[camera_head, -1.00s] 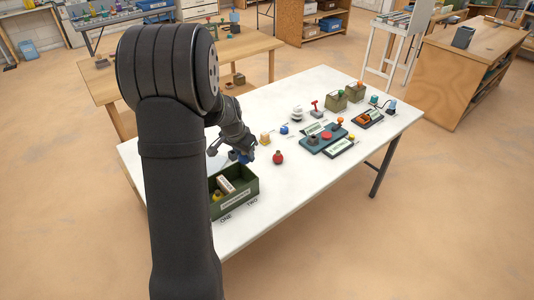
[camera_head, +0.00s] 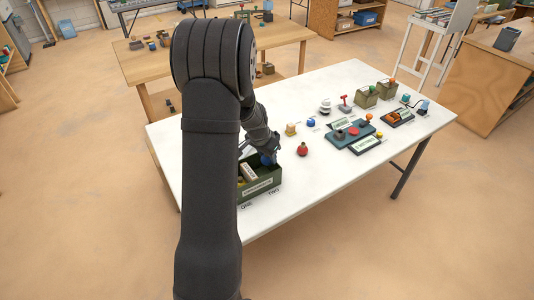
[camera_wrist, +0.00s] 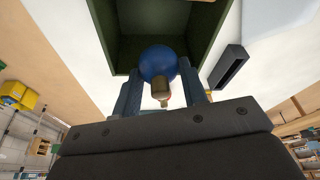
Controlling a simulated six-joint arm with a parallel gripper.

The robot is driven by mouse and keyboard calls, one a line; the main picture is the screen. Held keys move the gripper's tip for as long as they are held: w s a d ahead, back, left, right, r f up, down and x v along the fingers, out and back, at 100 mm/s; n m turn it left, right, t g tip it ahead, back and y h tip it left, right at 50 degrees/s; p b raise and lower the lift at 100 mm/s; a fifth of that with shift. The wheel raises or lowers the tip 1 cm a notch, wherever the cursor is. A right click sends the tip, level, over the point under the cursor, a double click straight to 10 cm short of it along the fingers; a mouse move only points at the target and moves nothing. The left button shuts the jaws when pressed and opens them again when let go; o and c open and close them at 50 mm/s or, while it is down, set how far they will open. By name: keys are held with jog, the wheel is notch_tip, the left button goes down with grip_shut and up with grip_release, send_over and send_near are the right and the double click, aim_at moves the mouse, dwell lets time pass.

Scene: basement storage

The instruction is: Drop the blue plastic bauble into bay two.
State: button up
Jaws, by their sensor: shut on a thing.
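My gripper (camera_wrist: 160,80) is shut on the blue bauble (camera_wrist: 158,62), with a finger on each side and its tan cap toward the wrist. In the head view the bauble (camera_head: 267,159) is partly hidden by my gripper (camera_head: 270,154). The gripper is over the right part of the box, at bay two. In the wrist view the bauble overlaps the open box (camera_wrist: 207,35); the bay seen behind it looks empty. My arm hides part of bay one.
A pale block (camera_head: 248,172) lies in bay one. A red bauble (camera_head: 302,149) stands right of the box; a small blue item (camera_head: 311,122) and a tan one (camera_head: 291,129) are behind. A teal tray (camera_head: 348,134) is farther right. The front right tabletop is clear.

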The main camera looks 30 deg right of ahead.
jog(key=o, duration=1)
jog(key=shift+o, duration=0.2)
jog(key=shift+r, duration=0.15)
jog(key=v, duration=1.7)
jog(key=shift+w+a, duration=0.1)
jog(key=x, duration=1.7)
jog(key=shift+f, duration=0.2)
jog(key=shift+r, duration=0.55)
